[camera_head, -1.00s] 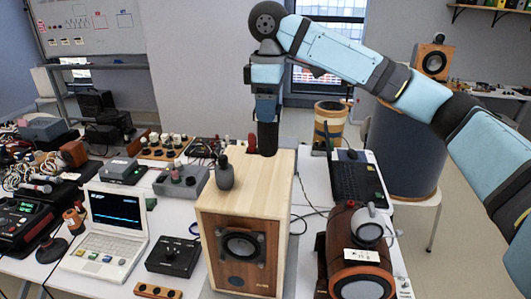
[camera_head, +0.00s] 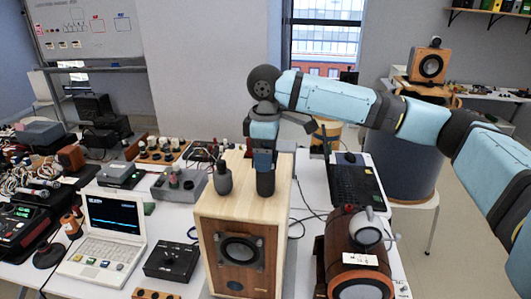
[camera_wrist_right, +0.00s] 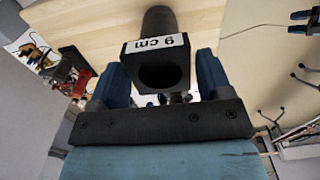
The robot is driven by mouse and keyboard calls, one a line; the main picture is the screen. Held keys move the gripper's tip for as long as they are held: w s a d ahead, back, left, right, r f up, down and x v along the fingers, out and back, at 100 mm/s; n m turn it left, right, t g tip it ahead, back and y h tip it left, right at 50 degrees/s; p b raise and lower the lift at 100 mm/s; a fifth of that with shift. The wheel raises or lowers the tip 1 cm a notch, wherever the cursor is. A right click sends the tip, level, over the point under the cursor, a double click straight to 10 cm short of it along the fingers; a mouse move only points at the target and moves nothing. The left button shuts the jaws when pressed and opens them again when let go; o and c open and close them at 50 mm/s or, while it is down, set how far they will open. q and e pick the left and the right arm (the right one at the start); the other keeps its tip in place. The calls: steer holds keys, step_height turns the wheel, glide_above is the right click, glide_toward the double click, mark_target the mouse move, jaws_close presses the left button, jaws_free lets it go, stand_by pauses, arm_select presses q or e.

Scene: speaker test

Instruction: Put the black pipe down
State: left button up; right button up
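The black pipe (camera_head: 265,182) is upright over the top of the wooden speaker box (camera_head: 210,205), near its right rear part. I cannot tell for sure whether its lower end touches the wood. My right gripper (camera_head: 264,158) is above it, pointing down. My left gripper is not in view.
A dark grey bottle-shaped object (camera_head: 222,178) stands on the box, left of the pipe. A white laptop (camera_head: 106,240) and a black control box (camera_head: 172,260) lie to the left. A brown barrel-like device (camera_head: 345,245) and a black keyboard-like device (camera_head: 355,185) are to the right.

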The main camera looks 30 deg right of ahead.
steer(key=shift+o, duration=0.7)
step_height(320, 180, up, 12)
stand_by(0.5)
